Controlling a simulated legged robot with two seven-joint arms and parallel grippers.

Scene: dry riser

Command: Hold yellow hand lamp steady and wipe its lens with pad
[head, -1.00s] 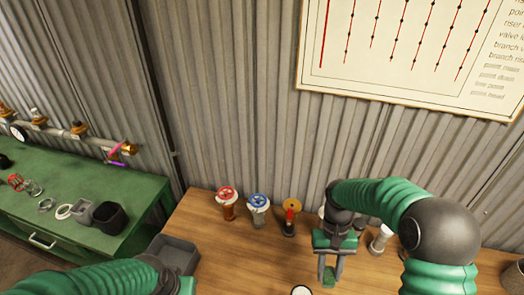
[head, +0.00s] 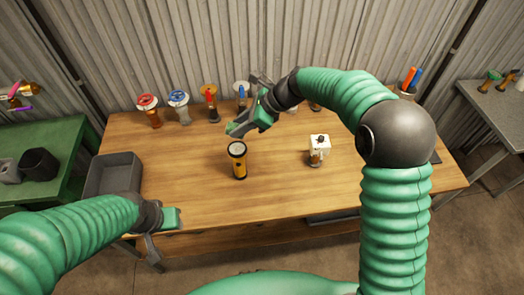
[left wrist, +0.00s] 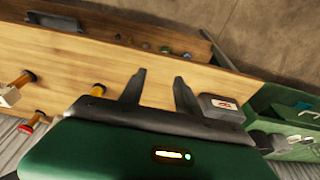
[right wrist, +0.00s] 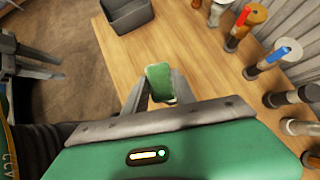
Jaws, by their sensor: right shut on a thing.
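The yellow hand lamp (head: 239,163) stands upright on the wooden table in the head view, with its pale round lens facing up. My right gripper (head: 240,126) is shut on the green pad (right wrist: 160,83), just behind and above the lamp and apart from it. The pad also shows at the fingertips in the head view (head: 234,129). My left gripper (head: 163,238) is at the table's front left edge, away from the lamp. In the left wrist view its fingers (left wrist: 157,88) are apart with nothing between them.
A grey bin (head: 113,175) stands at the table's left end. A red-wheeled valve (head: 149,108), a blue-wheeled valve (head: 179,105) and other fittings line the back. A white block-shaped item (head: 319,148) stands right of the lamp. The table between is clear.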

